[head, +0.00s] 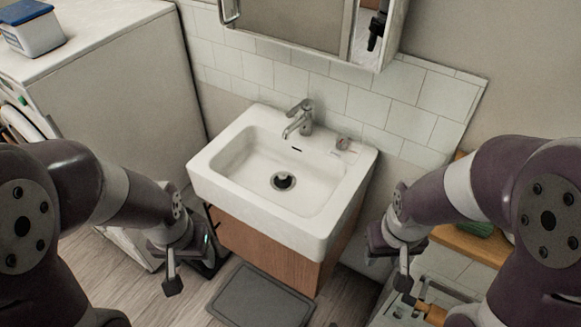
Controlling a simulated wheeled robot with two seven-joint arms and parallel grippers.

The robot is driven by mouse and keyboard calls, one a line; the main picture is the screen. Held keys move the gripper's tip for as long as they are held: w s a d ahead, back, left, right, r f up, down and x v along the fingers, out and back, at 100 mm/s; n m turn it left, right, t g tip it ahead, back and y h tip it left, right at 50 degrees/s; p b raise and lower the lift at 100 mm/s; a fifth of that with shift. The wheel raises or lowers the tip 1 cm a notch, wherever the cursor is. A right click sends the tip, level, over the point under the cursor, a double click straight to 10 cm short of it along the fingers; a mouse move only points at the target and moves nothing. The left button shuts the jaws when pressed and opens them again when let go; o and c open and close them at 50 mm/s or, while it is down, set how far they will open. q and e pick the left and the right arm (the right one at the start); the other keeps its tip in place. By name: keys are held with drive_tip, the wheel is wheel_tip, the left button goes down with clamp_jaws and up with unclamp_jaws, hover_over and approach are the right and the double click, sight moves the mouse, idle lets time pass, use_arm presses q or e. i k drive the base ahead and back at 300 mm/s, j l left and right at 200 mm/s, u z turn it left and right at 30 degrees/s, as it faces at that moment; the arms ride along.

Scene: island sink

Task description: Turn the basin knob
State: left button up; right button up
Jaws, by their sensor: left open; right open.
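The white basin (230,181) sits on a wooden cabinet (262,250) in the middle of the head view. Its grey metal faucet (299,119) stands at the back rim, with the knob (305,105) on top and the spout pointing toward the bowl. My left gripper (173,284) is open and empty, low in front of the basin's left side. My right gripper (404,283) is open and empty, low to the right of the basin. Both are well apart from the knob. No water shows from the spout.
A small item (343,143) lies on the basin's back right rim. A mirror cabinet (300,22) hangs above the tiled wall. A washing machine (25,125) stands at the left, and a wooden shelf (462,243) at the right. A dark mat (262,298) lies on the floor.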

sight(343, 140)
drive_tip(key=i+j+z, duration=0.1)
drive_tip(key=z, duration=0.25)
drive_tip(key=j+z, duration=0.2)
drive_tip(key=z, duration=0.2)
drive_tip(key=j+z, duration=0.2)
drive_tip(key=z, duration=0.15)
drive_tip(key=i, duration=0.05)
